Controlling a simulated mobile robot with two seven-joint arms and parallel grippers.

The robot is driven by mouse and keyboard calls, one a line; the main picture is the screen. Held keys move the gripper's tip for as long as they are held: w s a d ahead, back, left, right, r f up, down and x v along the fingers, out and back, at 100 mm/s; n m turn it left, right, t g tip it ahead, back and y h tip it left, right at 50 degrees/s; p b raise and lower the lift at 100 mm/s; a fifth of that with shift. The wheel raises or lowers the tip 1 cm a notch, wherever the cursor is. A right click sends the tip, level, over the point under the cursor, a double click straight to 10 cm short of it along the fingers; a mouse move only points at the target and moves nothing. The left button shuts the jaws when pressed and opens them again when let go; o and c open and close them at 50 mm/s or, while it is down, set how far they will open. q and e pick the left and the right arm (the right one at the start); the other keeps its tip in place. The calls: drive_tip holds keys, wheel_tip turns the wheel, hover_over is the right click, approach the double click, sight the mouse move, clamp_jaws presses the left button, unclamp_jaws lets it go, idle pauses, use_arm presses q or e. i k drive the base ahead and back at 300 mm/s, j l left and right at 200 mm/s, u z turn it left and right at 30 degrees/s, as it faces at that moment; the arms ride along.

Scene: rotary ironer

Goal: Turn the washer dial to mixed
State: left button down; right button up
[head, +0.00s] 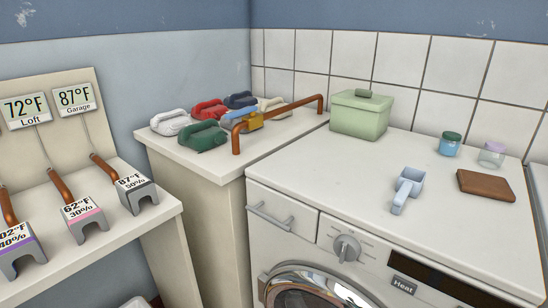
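The washer (400,241) is a white front-loading machine at the right, with a round grey dial (346,248) on its front panel. The dial sits between the detergent drawer (283,215) and a dark display strip (440,284). Neither of my grippers is in view.
On the washer top are a green box (360,115), a light-blue scoop (408,190), two small jars (450,144) and a brown block (486,185). A sensor shelf (150,215) is further left.

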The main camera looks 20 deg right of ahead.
sight(347, 248)
drive_tip(key=k+l+z, duration=0.4)
drive_tip(key=k, duration=0.15)
drive_tip(key=k+l+z, duration=0.4)
drive_tip(key=k+l, duration=0.15)
